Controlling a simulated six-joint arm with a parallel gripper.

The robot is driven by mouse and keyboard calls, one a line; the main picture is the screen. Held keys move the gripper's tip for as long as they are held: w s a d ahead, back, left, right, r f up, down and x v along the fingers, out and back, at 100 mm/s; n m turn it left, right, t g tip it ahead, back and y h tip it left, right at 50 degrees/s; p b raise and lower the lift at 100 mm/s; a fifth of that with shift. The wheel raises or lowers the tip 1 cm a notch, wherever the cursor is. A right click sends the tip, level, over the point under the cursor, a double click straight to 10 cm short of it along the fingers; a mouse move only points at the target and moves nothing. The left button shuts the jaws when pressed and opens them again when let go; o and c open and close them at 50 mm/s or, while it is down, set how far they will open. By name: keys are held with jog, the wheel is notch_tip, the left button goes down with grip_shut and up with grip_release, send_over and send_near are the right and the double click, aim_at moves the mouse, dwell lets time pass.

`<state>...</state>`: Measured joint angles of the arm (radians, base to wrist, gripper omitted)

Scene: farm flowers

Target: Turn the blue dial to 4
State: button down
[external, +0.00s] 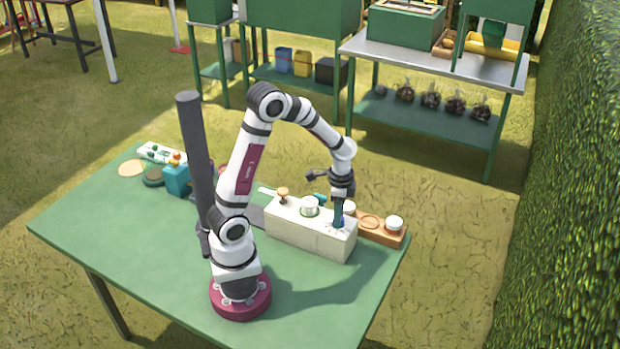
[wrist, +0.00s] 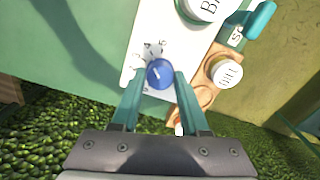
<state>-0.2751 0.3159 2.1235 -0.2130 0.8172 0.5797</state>
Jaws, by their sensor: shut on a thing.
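The blue dial (wrist: 160,74) sits on the white face of a box, with small numerals around it; a 4 is legible above it. A small light mark shows on the dial, but I cannot tell exactly which numeral it points to. In the external view, the white box (external: 290,232) stands on the green table, and the dial is mostly hidden at its right end. My gripper (wrist: 159,82) has its two teal fingers on either side of the dial, shut on it. In the external view my gripper (external: 339,212) points down onto the box top.
A large white lettered knob (wrist: 205,8) is on the same box. A wooden tray (external: 383,230) with a white lettered piece (wrist: 227,73) lies beside it. Small items, including a blue block (external: 176,180), stand at the table's left. The table's front left is clear.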

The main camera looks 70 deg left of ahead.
dwell(0.4)
jog(key=shift+c, duration=2.1)
grip_release()
notch_tip(320, 180, up, 16)
jog(key=s+d+f+y, duration=0.1)
jog(key=s+d+f, duration=0.1)
jog(key=s, duration=0.7)
jog(key=s+d+f, duration=0.3)
jog(key=s, duration=0.6)
jog(key=shift+s+d+f+y, duration=0.2)
jog(key=shift+s+f+y, duration=0.05)
jog(key=shift+f+y, duration=0.15)
